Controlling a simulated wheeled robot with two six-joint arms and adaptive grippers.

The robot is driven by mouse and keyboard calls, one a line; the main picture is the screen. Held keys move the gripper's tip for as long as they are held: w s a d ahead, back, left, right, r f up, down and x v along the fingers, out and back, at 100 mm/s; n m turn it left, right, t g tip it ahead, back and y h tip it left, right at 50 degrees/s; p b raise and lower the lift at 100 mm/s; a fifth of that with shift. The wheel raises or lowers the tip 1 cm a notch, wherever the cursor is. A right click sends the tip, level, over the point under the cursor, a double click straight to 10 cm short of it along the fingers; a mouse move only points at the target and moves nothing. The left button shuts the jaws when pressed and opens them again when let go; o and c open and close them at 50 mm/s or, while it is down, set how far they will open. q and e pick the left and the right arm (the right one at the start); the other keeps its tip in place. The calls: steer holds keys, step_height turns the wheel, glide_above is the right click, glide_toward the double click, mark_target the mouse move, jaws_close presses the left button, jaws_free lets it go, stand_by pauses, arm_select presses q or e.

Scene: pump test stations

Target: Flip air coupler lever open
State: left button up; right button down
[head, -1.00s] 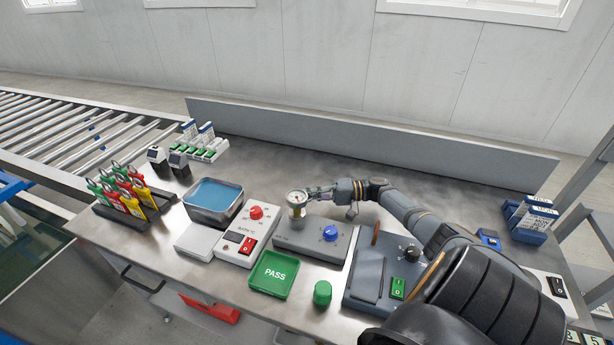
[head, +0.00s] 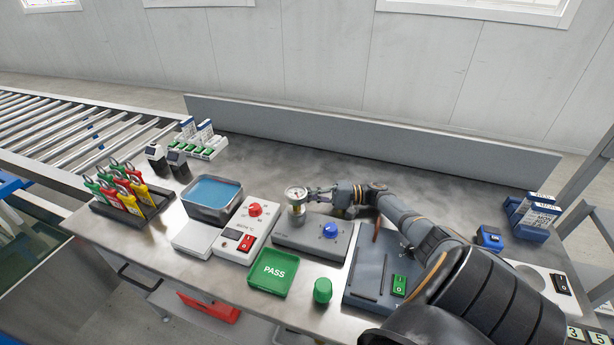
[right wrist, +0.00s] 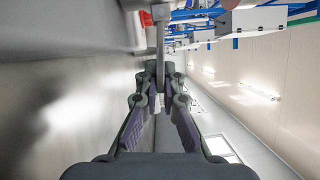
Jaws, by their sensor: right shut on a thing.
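A round pressure gauge (head: 296,193) stands upright at the back left of a grey box (head: 300,241) with a blue knob (head: 330,230). My right gripper (head: 312,194) reaches in from the right and its fingertips are right beside the gauge. In the right wrist view its fingers (right wrist: 161,88) are closed together around the lower end of a thin grey bar (right wrist: 160,45), which looks like the coupler lever. The coupler itself is too small to make out in the head view. My left gripper is not in view.
Left of the box are a panel with a red knob (head: 255,210) and a blue-filled tray (head: 211,199). In front are a green PASS tray (head: 272,273) and a green cylinder (head: 323,290). The bench behind the gauge is clear up to the low back wall (head: 370,140).

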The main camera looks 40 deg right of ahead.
steer(key=c, duration=1.5)
jaws_free()
steer(key=v, duration=1.1)
steer(key=shift+d, duration=0.15)
steer(key=shift+s+d, duration=0.25)
steer(key=shift+s, duration=0.1)
